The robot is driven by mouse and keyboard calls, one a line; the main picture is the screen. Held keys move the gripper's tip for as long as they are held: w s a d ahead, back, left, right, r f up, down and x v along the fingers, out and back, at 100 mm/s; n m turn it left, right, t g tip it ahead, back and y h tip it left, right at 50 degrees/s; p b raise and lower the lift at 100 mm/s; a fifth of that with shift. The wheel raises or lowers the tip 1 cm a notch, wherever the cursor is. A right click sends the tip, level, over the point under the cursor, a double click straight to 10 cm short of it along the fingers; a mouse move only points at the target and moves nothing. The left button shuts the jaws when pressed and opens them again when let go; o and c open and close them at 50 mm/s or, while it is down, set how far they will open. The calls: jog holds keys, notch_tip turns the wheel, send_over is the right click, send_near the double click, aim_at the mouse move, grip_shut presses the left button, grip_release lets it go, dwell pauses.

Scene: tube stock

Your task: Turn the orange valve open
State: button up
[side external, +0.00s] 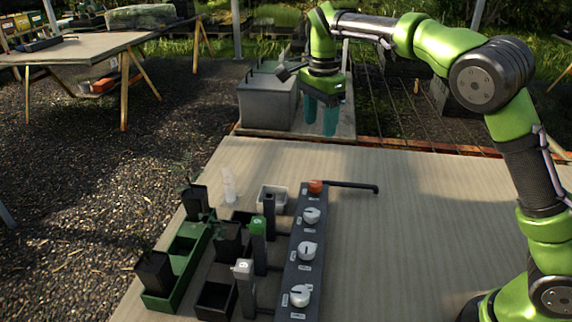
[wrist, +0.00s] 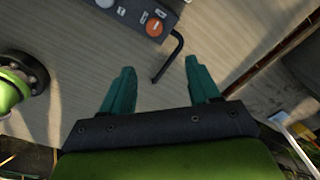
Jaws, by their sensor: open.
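The orange valve (side external: 316,187) is a round knob at the far end of a dark manifold strip (side external: 291,262). A black bent pipe (side external: 350,185) runs out to the right beside it. In the wrist view the orange valve (wrist: 154,27) is at the top, beyond the fingertips, with the black pipe (wrist: 174,60) next to it. My gripper (side external: 320,128) has teal fingers pointing down and is above and behind the valve, near the table's far edge.
Several white knobs (side external: 307,250) line the same strip. Left of it stand a green-topped post (side external: 258,227), a white-topped post (side external: 243,268), a green tray (side external: 163,302) with dark pots and a clear tube (side external: 228,184). The tabletop (side external: 440,215) to the right is clear.

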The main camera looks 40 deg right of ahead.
aim_at(316, 182)
jog(key=shift+m, duration=0.8)
jog(key=f, duration=1.6)
jog(key=shift+s+a, duration=0.25)
jog(key=shift+s, duration=0.05)
jog(key=shift+r, duration=0.1)
jog(key=c, duration=1)
jog(key=shift+c, duration=0.2)
